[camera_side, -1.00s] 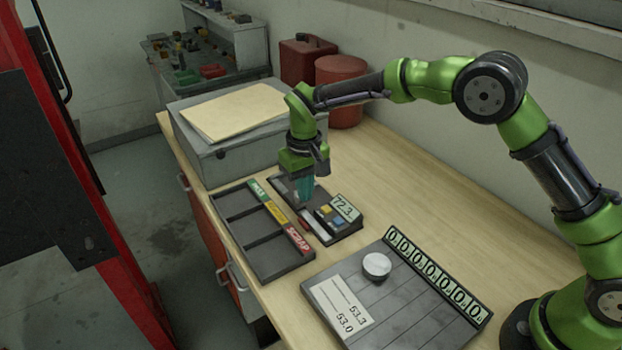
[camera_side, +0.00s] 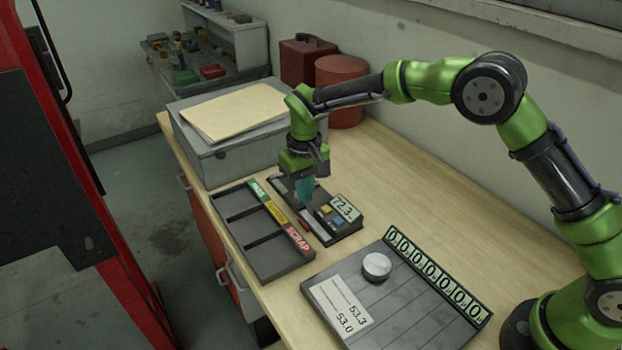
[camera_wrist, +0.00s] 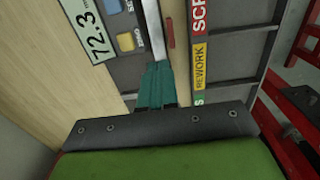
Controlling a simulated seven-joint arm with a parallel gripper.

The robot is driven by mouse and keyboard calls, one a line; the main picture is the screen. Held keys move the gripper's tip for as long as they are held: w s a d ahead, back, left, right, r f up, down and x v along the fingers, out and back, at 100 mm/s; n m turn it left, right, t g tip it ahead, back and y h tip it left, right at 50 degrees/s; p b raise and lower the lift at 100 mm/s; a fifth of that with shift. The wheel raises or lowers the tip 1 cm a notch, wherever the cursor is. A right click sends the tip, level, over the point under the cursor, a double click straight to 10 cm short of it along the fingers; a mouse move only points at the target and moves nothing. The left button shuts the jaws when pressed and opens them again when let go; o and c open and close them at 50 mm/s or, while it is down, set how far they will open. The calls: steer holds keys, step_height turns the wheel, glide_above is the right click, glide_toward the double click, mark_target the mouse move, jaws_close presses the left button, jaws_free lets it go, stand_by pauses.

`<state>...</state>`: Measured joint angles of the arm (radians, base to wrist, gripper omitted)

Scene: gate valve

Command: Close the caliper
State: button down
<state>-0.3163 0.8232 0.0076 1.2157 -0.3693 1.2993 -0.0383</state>
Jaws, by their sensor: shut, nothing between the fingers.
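The caliper (camera_side: 345,228) is a dark block on the bench with a display reading 72.3, a yellow and a blue button, and a pale metal rail. In the wrist view its display (camera_wrist: 88,30) shows at upper left, with the rail (camera_wrist: 153,30) running toward my fingers. My gripper (camera_side: 304,198) points down over the far part of the caliper. In the wrist view its teal fingers (camera_wrist: 157,75) are together and empty, against or just above the rail end; I cannot tell whether they touch. The caliper's jaws are largely hidden by my gripper.
A sorting tray (camera_side: 280,268) with labels including REWORK and SCRAP lies left of the caliper. A grey board (camera_side: 405,318) with a 53.0 to 53.3 card and a round metal part (camera_side: 377,266) is in front. A grey box (camera_side: 215,160) stands behind.

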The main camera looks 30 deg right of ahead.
steer(key=shift+f, duration=1.75)
steer(key=shift+w, duration=0.6)
stand_by(4.5)
steer(key=shift+r, duration=0.3)
steer(key=shift+r, duration=0.2)
steer(key=shift+s, duration=0.25)
steer(key=shift+s, duration=0.35)
steer(key=shift+r, duration=0.1)
